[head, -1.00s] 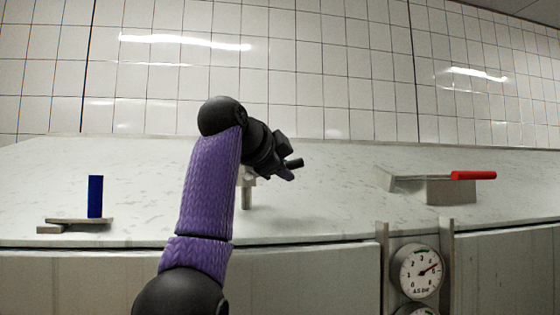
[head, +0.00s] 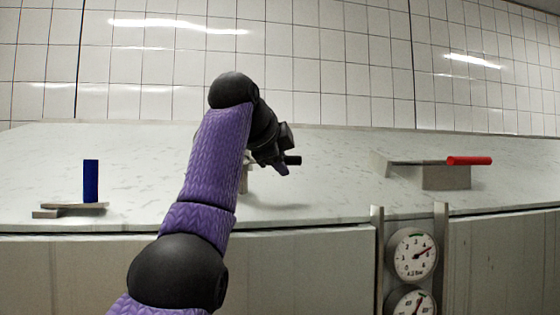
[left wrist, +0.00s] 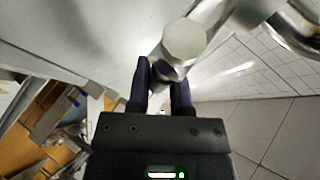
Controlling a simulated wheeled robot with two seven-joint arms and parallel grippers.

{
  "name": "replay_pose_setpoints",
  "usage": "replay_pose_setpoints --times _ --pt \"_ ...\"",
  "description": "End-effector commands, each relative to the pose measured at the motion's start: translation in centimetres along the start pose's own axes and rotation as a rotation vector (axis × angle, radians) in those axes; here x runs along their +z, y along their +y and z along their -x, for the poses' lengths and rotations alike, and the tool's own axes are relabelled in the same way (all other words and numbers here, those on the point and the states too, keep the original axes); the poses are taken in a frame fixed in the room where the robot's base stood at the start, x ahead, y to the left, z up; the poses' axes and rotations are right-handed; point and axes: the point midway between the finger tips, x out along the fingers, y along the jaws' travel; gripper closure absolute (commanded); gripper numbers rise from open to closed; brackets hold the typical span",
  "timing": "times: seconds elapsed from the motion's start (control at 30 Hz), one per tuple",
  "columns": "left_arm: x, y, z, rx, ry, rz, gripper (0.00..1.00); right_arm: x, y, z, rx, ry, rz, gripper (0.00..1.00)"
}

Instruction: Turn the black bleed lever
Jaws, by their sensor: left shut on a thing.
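The black bleed lever shows in the head view as a short black handle end (head: 293,160) sticking out to the right past my gripper. Its grey stem (head: 243,180) stands on the pale counter, partly hidden behind my arm. My left gripper (head: 281,166) is at the lever, shut on its handle. In the left wrist view the two dark fingers (left wrist: 161,85) sit on either side of the handle, just below a round pale metal end (left wrist: 184,40). Most of the handle is hidden by the gripper. My right gripper is not in view.
A red-handled lever (head: 469,160) lies at the right of the counter (head: 330,195). A blue upright handle (head: 90,181) stands on a flat metal piece at the left. A pressure gauge (head: 413,253) sits on the front, with another below. The counter between is clear.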

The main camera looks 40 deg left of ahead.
Motion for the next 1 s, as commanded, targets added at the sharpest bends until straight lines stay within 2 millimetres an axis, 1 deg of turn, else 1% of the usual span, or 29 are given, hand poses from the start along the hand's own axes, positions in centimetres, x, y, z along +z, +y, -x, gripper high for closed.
replay_pose_setpoints --times 0.03,0.07,0.1,0.17,0.2,0.23,0.47,0.57,0.67,0.8,0.9,1.0 --pt "0.0 0.1 -0.1 0.003 -0.002 -0.001 1.0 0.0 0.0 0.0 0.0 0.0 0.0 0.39" --pt "0.0 0.1 -0.1 0.003 -0.002 -0.001 0.72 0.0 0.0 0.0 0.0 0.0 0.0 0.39" --pt "0.0 0.1 -0.1 0.003 -0.002 -0.001 0.63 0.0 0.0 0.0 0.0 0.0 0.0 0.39" --pt "0.0 0.1 -0.1 0.003 -0.002 0.0 0.51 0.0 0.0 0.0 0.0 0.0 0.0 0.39" --pt "0.0 0.1 -0.1 0.003 -0.001 0.0 0.42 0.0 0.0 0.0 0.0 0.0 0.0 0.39" --pt "0.0 0.1 -0.1 0.002 -0.001 0.0 0.39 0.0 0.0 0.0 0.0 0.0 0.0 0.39" --pt "0.0 0.1 0.0 0.002 0.0 0.001 0.39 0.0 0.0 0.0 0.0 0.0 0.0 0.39" --pt "0.0 0.1 0.7 -0.001 0.001 0.001 0.39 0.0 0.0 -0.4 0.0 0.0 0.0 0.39" --pt "0.1 0.2 2.9 -0.003 0.002 0.001 0.39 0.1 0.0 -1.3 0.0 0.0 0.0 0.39" --pt "0.0 0.2 6.6 -0.002 0.003 0.0 0.39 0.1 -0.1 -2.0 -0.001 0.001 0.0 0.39" --pt "0.0 0.1 8.6 -0.001 0.001 0.001 0.39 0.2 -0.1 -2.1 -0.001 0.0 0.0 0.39" --pt "0.0 0.1 9.6 0.001 0.0 0.001 0.39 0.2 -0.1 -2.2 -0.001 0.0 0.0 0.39"
